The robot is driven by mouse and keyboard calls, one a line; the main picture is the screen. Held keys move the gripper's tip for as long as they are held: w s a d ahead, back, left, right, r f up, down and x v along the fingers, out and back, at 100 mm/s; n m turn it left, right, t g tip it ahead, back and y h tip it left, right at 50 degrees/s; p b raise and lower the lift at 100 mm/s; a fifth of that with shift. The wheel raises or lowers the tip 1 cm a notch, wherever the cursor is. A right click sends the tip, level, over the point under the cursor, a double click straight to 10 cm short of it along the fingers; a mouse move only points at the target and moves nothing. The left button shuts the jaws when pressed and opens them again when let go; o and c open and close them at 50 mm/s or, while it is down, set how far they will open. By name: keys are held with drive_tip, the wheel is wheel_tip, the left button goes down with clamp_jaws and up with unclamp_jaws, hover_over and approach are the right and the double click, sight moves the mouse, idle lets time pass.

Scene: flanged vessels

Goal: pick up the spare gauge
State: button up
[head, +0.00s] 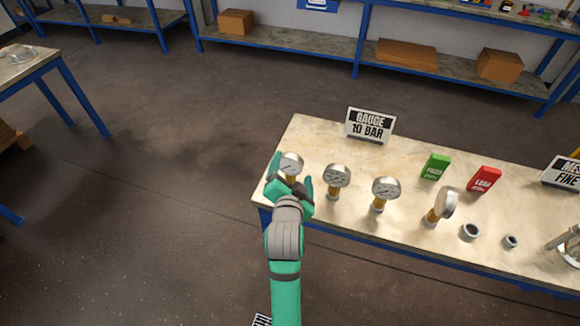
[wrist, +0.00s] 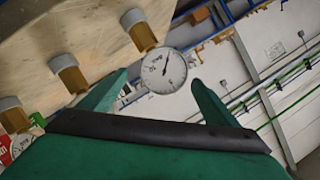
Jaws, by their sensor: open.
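Several round-dial gauges with brass stems stand in a row on the pale table (head: 330,215). The leftmost gauge (head: 291,160) is at the table's left end, with my gripper (head: 291,171) at it. Further right are a second gauge (head: 338,176), a third gauge (head: 386,188) and a turned one (head: 446,203). My gripper is open. In the wrist view the leftmost gauge's white dial (wrist: 164,72) lies between the fingertips (wrist: 160,84), with gaps on both sides. Its stem is partly hidden by my gripper in the head view.
A "GAUGE 10 BAR" sign (head: 370,125) stands behind the row. A green block (head: 436,167), a red block (head: 485,179) and two small grey rings (head: 470,231) are to the right. The floor left of the table is clear.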

drive_tip(key=x, duration=0.2)
drive_tip(key=shift+w+f, duration=0.15)
drive_tip(key=shift+w, duration=0.15)
drive_tip(key=shift+a+x, duration=0.2)
drive_tip(key=shift+x, duration=1.1)
drive_tip(key=shift+a+x, duration=0.2)
drive_tip(key=shift+x, duration=1.1)
drive_tip(key=shift+c, duration=0.4)
drive_tip(key=c, duration=1.2)
